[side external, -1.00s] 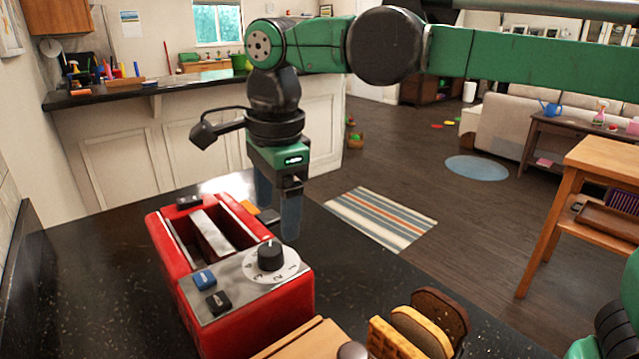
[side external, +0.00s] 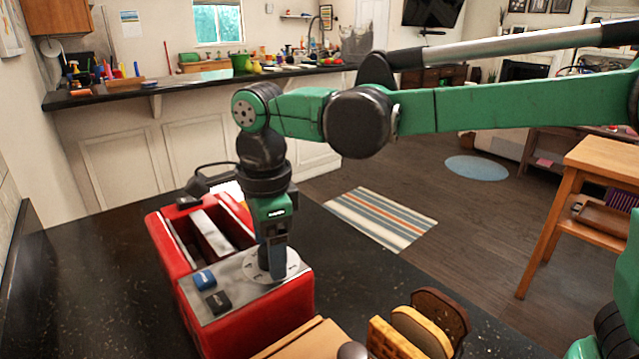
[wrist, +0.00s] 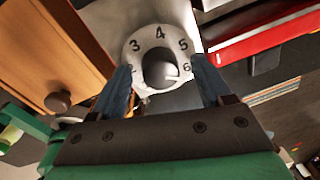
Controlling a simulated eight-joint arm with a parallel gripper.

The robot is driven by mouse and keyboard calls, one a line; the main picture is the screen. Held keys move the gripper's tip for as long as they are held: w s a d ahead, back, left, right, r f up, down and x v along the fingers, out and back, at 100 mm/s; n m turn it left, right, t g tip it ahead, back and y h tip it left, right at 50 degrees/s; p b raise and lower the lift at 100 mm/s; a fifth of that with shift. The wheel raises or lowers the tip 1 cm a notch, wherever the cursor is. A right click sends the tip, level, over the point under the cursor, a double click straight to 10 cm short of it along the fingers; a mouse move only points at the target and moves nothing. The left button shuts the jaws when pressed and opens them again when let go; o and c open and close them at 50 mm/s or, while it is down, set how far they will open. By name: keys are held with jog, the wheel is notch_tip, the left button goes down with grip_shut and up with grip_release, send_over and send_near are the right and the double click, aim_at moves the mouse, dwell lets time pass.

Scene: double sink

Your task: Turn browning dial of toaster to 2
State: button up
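The red toaster (side external: 262,318) stands on the dark counter, with a metal control panel, a blue button (side external: 204,280) and a black button (side external: 218,302). Its white browning dial (side external: 293,263) is partly hidden by my gripper (side external: 274,268) in the side view. In the wrist view the numbered dial plate (wrist: 160,35) shows 3, 4, 5 and 6, with the dark round knob (wrist: 160,70) at its middle. My gripper (wrist: 163,85) is open, its two blue fingers apart on either side of the knob. I cannot tell finger contact or the pointer's setting clearly.
A wooden box (side external: 308,342) with a dark round knob stands close to the toaster's front right. A waffle (side external: 392,340) and bread slices (side external: 438,312) stand beside it. The counter (side external: 345,268) to the toaster's right is clear.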

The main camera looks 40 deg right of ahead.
grip_shut()
jog(key=shift+n, duration=0.3)
